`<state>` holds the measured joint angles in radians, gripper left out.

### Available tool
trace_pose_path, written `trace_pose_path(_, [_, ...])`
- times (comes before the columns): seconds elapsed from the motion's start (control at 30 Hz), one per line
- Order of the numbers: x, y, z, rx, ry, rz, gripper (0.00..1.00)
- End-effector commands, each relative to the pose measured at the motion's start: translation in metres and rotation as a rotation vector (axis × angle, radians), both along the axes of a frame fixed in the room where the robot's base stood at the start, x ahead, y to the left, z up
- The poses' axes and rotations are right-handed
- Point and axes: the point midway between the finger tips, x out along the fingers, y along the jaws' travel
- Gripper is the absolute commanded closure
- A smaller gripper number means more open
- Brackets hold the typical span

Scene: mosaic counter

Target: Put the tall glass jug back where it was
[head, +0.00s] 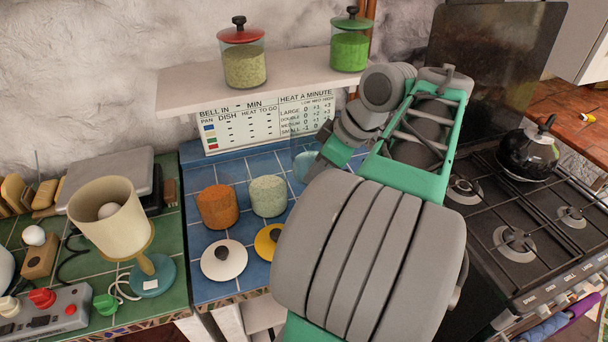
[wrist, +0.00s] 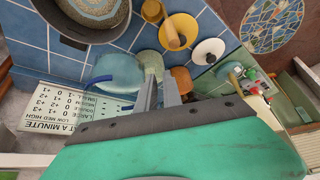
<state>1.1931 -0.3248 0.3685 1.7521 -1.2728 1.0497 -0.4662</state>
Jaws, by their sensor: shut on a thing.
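The tall glass jug (head: 302,166) is clear and faintly blue. In the head view it shows at the back of the blue-tiled counter, below the shelf, partly hidden behind my gripper (head: 322,160). In the wrist view the jug (wrist: 117,72) lies just left of the fingers. My gripper (wrist: 160,92) is shut on the jug near its edge. The exact grip point is hard to see. I cannot tell whether the jug's base touches the tiles.
An orange-filled jar (head: 217,207) and a pale-filled jar (head: 268,196) stand left of the jug. A white lid (head: 224,262) and a yellow lid (head: 266,243) lie in front. The shelf (head: 190,88) with two lidded jars overhangs the back. A stove (head: 500,215) is at right.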

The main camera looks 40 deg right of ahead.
Motion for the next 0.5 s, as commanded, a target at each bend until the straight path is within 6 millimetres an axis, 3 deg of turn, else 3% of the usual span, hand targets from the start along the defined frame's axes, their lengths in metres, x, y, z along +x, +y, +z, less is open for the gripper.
trace_pose_path(0.17, [0.008, -0.004, -0.003, 0.000, -0.003, 0.056, 1.00])
trace_pose_path(0.5, [0.084, -0.048, -0.042, 0.002, -0.001, 0.055, 1.00])
